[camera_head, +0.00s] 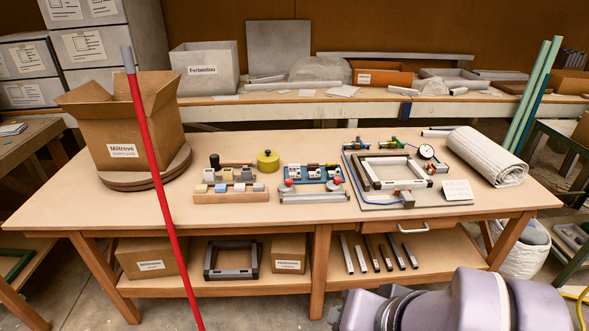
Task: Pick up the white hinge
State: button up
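A blue tray (325,181) lies near the middle of the wooden table and holds several small white and dark parts. A white part (314,174) in it may be the white hinge, but it is too small to tell for sure. My arm shows at the bottom right, below the front of the table. My gripper is not in view.
The wooden table (240,222) also carries a wooden block rack (232,196), a yellow tin (268,161), red-knobbed tools (290,183), a frame fixture (393,172), a white roll (487,157) and a cardboard box (122,125). A red pole (158,180) stands in front at left.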

aim_at(292, 167)
jog(key=i+l+u, duration=0.2)
jog(key=i, duration=0.25)
jog(key=i+u, duration=0.2)
jog(key=i, duration=0.3)
jog(key=i+l+u, duration=0.15)
jog(key=i, duration=0.25)
jog(key=i+l+u, duration=0.2)
jog(key=i+l, duration=0.2)
